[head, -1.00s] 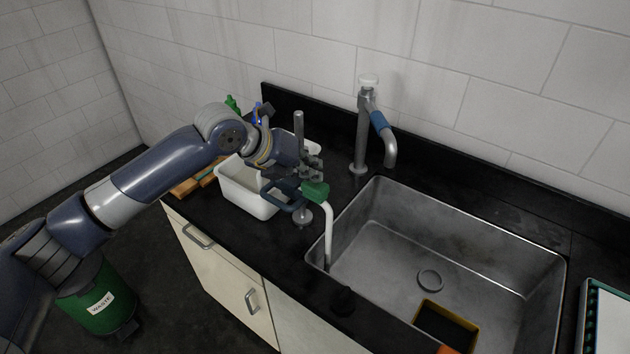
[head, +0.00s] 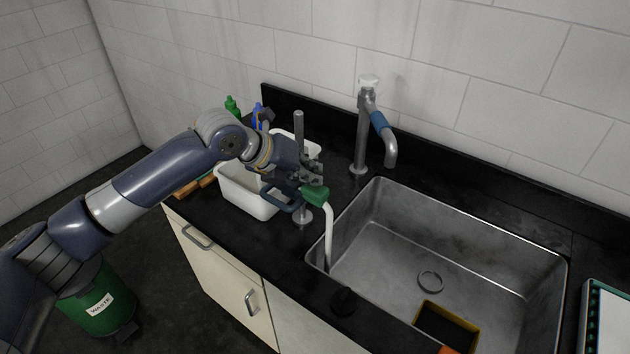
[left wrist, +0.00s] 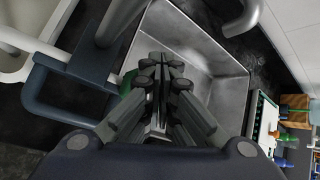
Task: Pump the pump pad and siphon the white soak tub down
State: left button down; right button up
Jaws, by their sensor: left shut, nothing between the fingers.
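The white soak tub (head: 238,196) stands on the black counter left of the sink; it shows in part at the left of the left wrist view (left wrist: 22,62). A green pad (head: 315,195), seemingly the pump pad, sits by a metal stand at the tub's right. A white tube (head: 329,236) curves from it down into the sink (head: 385,245). My left gripper (head: 319,182) is shut and empty, just above the green pad; I cannot tell whether it touches. In the left wrist view the closed fingers (left wrist: 162,66) hide most of the pad (left wrist: 127,84).
A dark blue-grey loop (head: 285,205) lies between tub and stand, close under my wrist. The upright metal post (head: 299,135) and the faucet (head: 362,135) rise nearby. A yellow-rimmed dark piece (head: 446,325) lies in the sink. A green waste bin (head: 100,305) stands on the floor.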

pick_arm(q)
jog(key=shift+f, duration=0.1)
jog(key=shift+r+p, duration=1.25)
jog(key=shift+r, duration=0.25)
jog(key=shift+r, duration=0.1)
jog(key=shift+f, duration=0.2)
jog(key=shift+f, duration=0.3)
jog(key=shift+f+b, duration=0.4)
jog(key=shift+f, duration=0.8)
dwell(0.8)
